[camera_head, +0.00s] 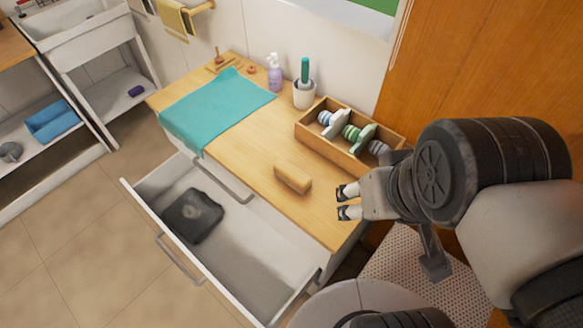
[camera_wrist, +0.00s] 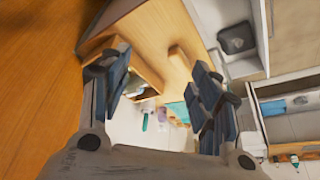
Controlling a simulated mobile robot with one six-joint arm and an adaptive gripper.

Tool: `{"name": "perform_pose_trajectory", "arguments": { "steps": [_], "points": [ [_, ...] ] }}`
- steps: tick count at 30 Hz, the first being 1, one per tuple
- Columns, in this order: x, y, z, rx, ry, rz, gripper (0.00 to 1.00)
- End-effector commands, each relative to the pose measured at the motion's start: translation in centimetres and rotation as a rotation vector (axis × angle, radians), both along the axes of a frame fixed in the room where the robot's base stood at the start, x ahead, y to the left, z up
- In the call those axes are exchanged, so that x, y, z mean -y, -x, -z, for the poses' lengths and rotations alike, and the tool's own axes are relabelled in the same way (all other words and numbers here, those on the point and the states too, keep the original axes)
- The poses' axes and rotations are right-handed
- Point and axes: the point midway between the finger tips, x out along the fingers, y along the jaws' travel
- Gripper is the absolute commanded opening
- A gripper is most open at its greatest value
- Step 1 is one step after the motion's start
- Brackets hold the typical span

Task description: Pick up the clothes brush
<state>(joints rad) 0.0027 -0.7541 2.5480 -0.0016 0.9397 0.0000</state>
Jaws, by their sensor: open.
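The clothes brush looks to be the light wooden block (camera_head: 293,179) lying on the wooden cabinet top, near its front edge. It also shows in the wrist view (camera_wrist: 180,58), beyond and between my fingers. My gripper (camera_head: 346,202) is to the right of the brush in the head view, over the right end of the cabinet top. Its two fingers are apart and nothing is between them. In the wrist view my gripper (camera_wrist: 160,92) also shows spread fingers. The brush is apart from the fingers. Its bristles cannot be made out.
An open white drawer (camera_head: 270,265) holding a dark item (camera_head: 192,215) juts out below the top. A wooden divided box (camera_head: 312,140) stands behind the brush. A teal cloth (camera_head: 215,108), white cup (camera_head: 304,95) and purple bottle (camera_head: 275,75) are farther left. An orange wooden panel (camera_head: 480,60) rises at right.

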Motion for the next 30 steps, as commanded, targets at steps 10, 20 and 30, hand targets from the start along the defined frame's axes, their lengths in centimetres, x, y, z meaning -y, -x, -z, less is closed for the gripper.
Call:
{"name": "perform_pose_trajectory", "arguments": {
  "steps": [10,20,30],
  "points": [
    [0.0,0.0,0.0,0.0,0.0,0.0,0.57],
    [-2.0,-3.1,0.0,-0.054,-0.188,0.231,0.61],
    [-5.7,-11.9,2.8,-0.235,-0.636,1.03,0.61]
  ]
}}
